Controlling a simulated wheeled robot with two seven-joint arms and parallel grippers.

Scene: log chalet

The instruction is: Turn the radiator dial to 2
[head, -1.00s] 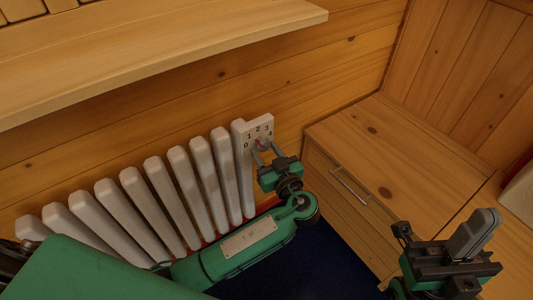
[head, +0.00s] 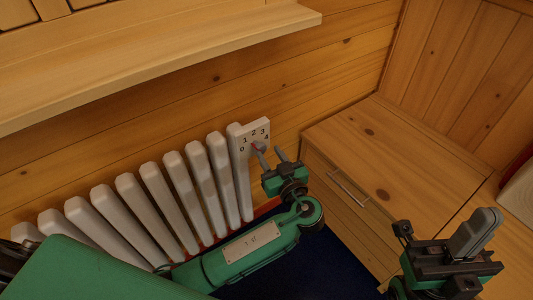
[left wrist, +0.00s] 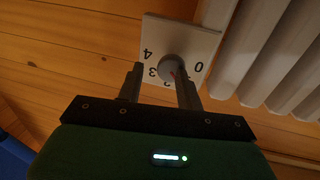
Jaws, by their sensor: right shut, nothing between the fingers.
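The radiator dial is a small round grey knob (head: 259,147) on a white plate (head: 249,125) numbered 0 to 4, at the radiator's right end. Its red mark points to the left side in the head view, seemingly near 1. The knob (left wrist: 174,66) also shows in the left wrist view, where the right finger partly covers the plate and hides the 1. My left gripper (head: 271,153) is open just in front of the dial. The knob is nearer one finger than the other; contact cannot be told. My right gripper (head: 474,232) is shut and empty, far from the dial.
The white ribbed radiator (head: 160,195) runs along the log wall. A wooden shelf or sill (head: 170,55) overhangs above it. A wooden cabinet (head: 400,150) with a drawer handle stands right of the dial. Blue floor (head: 345,220) shows between them.

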